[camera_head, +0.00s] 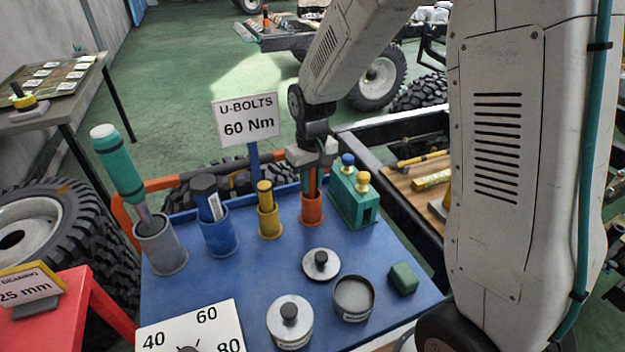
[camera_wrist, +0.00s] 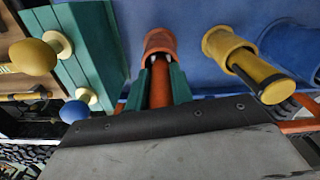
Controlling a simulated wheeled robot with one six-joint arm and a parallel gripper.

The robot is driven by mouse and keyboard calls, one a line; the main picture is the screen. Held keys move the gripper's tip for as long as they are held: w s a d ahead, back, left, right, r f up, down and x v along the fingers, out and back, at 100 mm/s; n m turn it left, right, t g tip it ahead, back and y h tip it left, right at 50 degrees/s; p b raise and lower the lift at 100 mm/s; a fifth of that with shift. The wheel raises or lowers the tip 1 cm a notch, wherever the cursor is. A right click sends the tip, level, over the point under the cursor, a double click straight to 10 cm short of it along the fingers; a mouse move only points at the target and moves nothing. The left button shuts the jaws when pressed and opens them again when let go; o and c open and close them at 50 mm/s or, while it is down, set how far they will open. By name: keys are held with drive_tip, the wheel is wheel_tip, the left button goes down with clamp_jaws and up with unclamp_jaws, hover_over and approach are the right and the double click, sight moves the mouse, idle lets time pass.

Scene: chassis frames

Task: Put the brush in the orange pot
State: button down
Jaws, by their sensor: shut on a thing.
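The orange pot (camera_head: 311,209) stands on the blue tabletop, between the yellow pot and a green block. My gripper (camera_head: 311,178) is above it, pointing down, shut on the thin orange-brown handle of the brush (camera_wrist: 160,90). In the wrist view the orange pot (camera_wrist: 158,41) lies straight beyond my green fingertips (camera_wrist: 160,70), in line with the handle. The brush's far end reaches the pot's mouth and seems to go inside. The bristles are hidden, and I cannot tell how deep it sits.
A yellow pot (camera_head: 269,223), a blue pot (camera_head: 218,238) and a grey pot (camera_head: 161,250), each holding a tool, stand left. The green block with knobs (camera_head: 353,205) is close on the right. Tins and a lid (camera_head: 321,264) lie in front. A U-bolts sign (camera_head: 247,118) rises behind.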

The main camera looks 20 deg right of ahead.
drive_tip(key=c, duration=1.2)
unclamp_jaws()
drive_tip(key=shift+f, duration=0.1)
wheel_tip(320, 180, up, 12)
drive_tip(key=shift+f, duration=0.15)
drive_tip(key=shift+s+r, duration=0.15)
drive_tip(key=shift+r, duration=0.3)
drive_tip(key=s+d+r+m, duration=0.1)
drive_tip(key=s+r, duration=0.2)
drive_tip(key=s, duration=1)
drive_tip(key=s+d+r+t, duration=0.1)
drive_tip(key=s+d+r, duration=0.1)
drive_tip(key=s, duration=1.2)
drive_tip(key=shift+s+d+r+m, duration=0.15)
drive_tip(key=shift+s+r+m, duration=0.1)
drive_tip(key=shift+r+m, duration=0.2)
